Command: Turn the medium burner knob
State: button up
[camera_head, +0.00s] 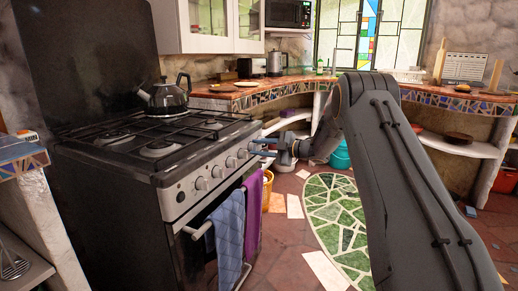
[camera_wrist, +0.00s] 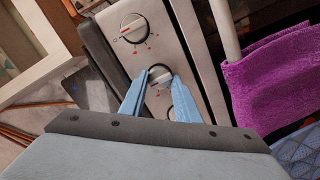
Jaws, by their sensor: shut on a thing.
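The stove's front panel carries a row of round knobs, including a left one (camera_head: 202,184) in the head view. My gripper (camera_head: 262,147) reaches the right end of this row from the right. In the wrist view, my gripper's two blue fingers (camera_wrist: 159,80) are shut on a knob (camera_wrist: 159,72), one on each side. Another knob (camera_wrist: 134,27) with red marks around it stands clear above. A further knob (camera_wrist: 171,112) shows partly between the fingers. I cannot tell from labels which knob is the medium burner one.
A kettle (camera_head: 166,95) stands on the black stove top. A blue towel (camera_head: 228,240) and a purple towel (camera_head: 253,213) hang from the oven handle (camera_head: 196,232) below the knobs. A curved counter (camera_head: 285,87) runs behind. A green mosaic (camera_head: 335,215) lies in the floor.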

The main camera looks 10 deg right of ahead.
jog(key=o, duration=1)
jog(key=shift+d, duration=0.1)
jog(key=p+v, duration=0.1)
jog(key=v, duration=0.6)
jog(key=shift+s+d, duration=0.2)
jog(key=shift+s, duration=0.05)
